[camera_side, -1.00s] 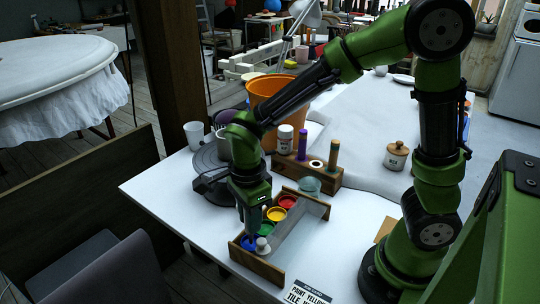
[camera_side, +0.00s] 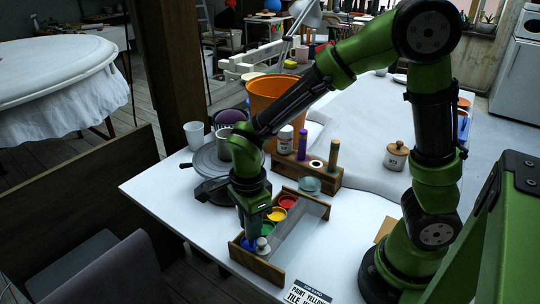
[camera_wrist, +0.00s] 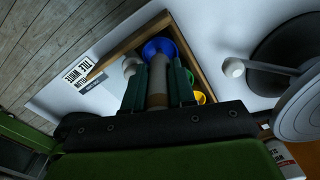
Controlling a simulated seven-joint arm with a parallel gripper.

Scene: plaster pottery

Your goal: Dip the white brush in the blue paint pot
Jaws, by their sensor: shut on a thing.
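My gripper (camera_side: 252,228) points down over the left front end of the paint tray (camera_side: 316,206).
Green, yellow (camera_side: 277,214) and red (camera_side: 287,201) pots stand in the tray behind the blue one. A pale round-topped thing (camera_side: 262,246) is close beside my fingers. A wooden holder (camera_side: 328,180) with upright handles and a grey wheel (camera_side: 212,165) stand behind.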

